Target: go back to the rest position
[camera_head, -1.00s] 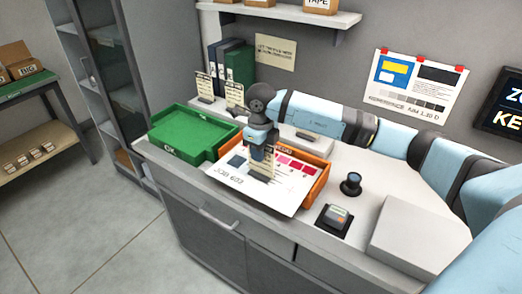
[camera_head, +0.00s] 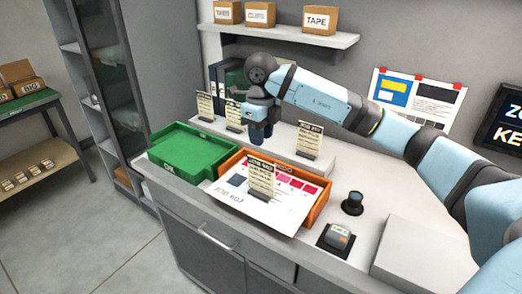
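My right gripper (camera_head: 260,132) hangs above the worktop, fingers pointing down, over the space behind the orange tray. The fingers are small here and I cannot tell whether they are apart. Below and in front of it, a cream job card (camera_head: 262,174) stands upright on the printed sheet (camera_head: 232,192), apart from the gripper. The sheet lies over the orange tray (camera_head: 318,206) and overhangs its front. My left gripper is not in view.
A green tray (camera_head: 190,150) sits left of the orange one. More cards stand on a raised ledge (camera_head: 285,135) behind, one of them a card (camera_head: 310,139) right of the gripper. A loupe (camera_head: 352,203), a small device (camera_head: 337,237) and a grey box (camera_head: 415,250) occupy the right. A shelf (camera_head: 285,33) with boxes hangs above.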

